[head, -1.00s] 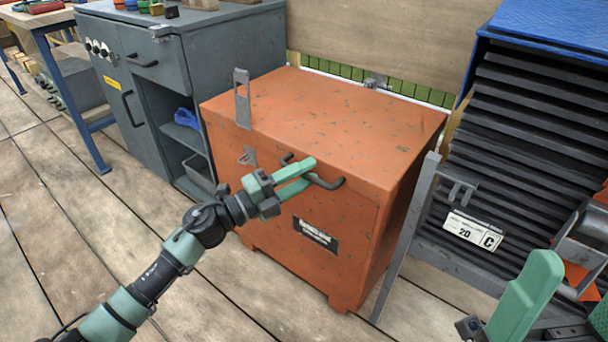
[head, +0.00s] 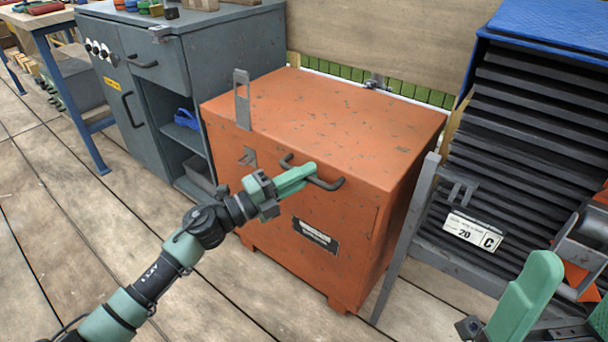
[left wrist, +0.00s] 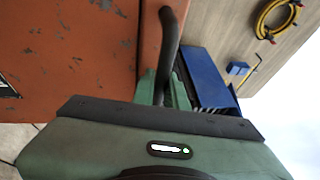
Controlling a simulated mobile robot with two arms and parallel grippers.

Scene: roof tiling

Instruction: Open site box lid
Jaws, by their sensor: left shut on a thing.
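The orange site box (head: 345,235) stands on the plank floor in the middle of the head view. Its lid (head: 330,120) is down. A dark bar handle (head: 328,185) runs along the upper front of the box. My left gripper (head: 308,172) is shut on the handle, with its green fingers around the bar. In the left wrist view the handle (left wrist: 170,40) runs down between the fingers, beside the orange face (left wrist: 70,55). A grey hasp plate (head: 242,98) stands upright at the lid's left front edge. Part of my right gripper (head: 524,300) shows at lower right; its fingertips are unclear.
A grey cabinet (head: 225,55) with an open shelf stands close on the left. A rack of dark tiles (head: 530,130) under a blue cover (head: 560,35) stands on the right. A grey metal post (head: 405,240) leans close to the box's right side. The floor (head: 110,245) in front is clear.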

